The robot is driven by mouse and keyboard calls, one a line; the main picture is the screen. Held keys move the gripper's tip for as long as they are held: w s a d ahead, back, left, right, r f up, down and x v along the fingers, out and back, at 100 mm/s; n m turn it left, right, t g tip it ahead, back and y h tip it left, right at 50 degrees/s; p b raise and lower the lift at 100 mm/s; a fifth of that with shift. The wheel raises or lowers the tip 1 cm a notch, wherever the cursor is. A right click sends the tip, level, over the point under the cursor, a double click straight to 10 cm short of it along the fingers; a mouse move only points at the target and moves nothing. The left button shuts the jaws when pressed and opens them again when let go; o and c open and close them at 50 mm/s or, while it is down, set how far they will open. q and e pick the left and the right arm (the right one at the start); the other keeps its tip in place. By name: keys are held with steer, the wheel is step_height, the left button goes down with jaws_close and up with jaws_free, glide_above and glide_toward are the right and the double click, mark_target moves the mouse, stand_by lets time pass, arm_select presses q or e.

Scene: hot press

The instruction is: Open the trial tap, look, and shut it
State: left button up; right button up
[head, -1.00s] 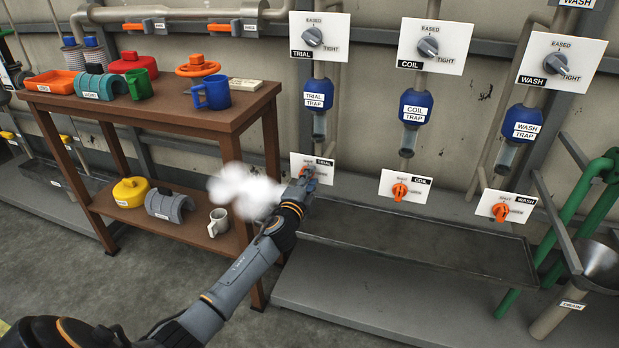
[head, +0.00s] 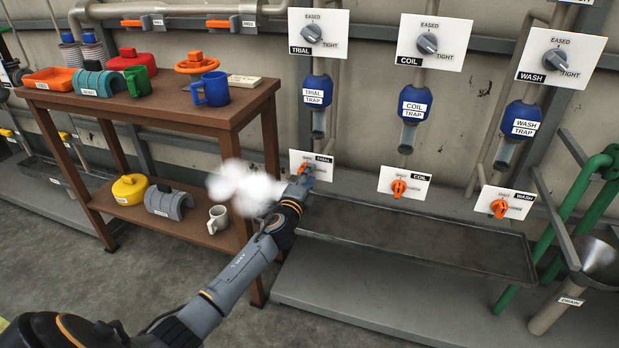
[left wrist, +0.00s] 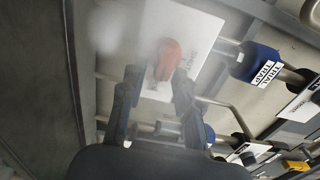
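The trial tap is an orange handle (head: 307,169) on a white plate (head: 297,161) marked TRIAL, below the blue trial trap (head: 318,92). My left gripper (head: 302,179) is right at this tap and partly covers it in the head view. In the left wrist view the two fingers of my left gripper (left wrist: 156,80) stand apart, with the orange handle (left wrist: 166,59) just beyond and between their tips. I cannot tell whether either finger touches it. The trial dial (head: 311,33) is above the trap, between EASED and TIGHT. My right gripper is not in view.
A white puff of vapour (head: 243,190) hangs left of my left gripper. The coil tap (head: 399,188) and wash tap (head: 499,208) are to the right. A long grey tray (head: 420,238) lies below the taps. A brown shelf table (head: 170,110) with mugs and covers stands left.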

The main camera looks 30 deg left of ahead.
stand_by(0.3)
arm_select(q)
steer(key=v, duration=1.2)
steer(key=shift+a, duration=0.15)
